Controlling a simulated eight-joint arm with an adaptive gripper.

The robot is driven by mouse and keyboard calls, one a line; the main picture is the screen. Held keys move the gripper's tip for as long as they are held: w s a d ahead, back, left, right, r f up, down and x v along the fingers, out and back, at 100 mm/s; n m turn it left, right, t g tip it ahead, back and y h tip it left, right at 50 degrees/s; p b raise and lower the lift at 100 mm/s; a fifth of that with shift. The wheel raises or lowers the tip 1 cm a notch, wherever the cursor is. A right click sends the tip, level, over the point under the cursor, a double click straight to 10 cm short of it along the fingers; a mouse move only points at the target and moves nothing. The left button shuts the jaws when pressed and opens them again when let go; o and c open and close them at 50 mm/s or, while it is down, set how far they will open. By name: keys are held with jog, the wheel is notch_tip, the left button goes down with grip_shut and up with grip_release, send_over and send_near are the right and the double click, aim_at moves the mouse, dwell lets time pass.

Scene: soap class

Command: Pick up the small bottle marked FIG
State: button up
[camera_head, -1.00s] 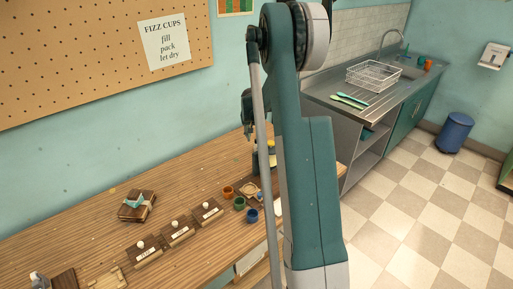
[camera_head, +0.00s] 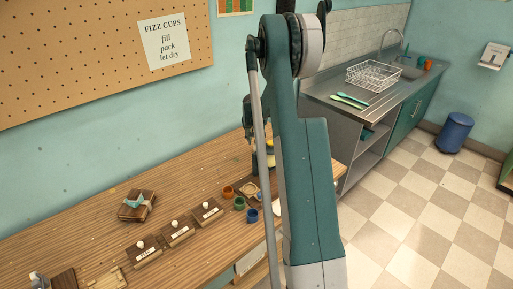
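No label reading FIG can be made out. Dark bottles (camera_head: 257,161) stand towards the back right of the wooden table, mostly hidden behind my arm; a bit of yellow shows beside them. A small pale bottle with a grey cap (camera_head: 38,280) is cut off at the lower left corner. My gripper (camera_head: 250,141) points down just above the dark bottles, partly covered by my arm. Whether it is open, or touches a bottle, I cannot tell.
Wooden blocks with white knobs and small labels (camera_head: 179,234) stand in a row on the table (camera_head: 80,235). Orange (camera_head: 227,191), green (camera_head: 239,203) and blue (camera_head: 252,215) cups are right of them. A brown stack with a blue cloth (camera_head: 137,204) lies farther left. The left table middle is clear.

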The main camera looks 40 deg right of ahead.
aim_at(257, 145)
jog(key=shift+x, duration=1.45)
jog(key=c, duration=0.9)
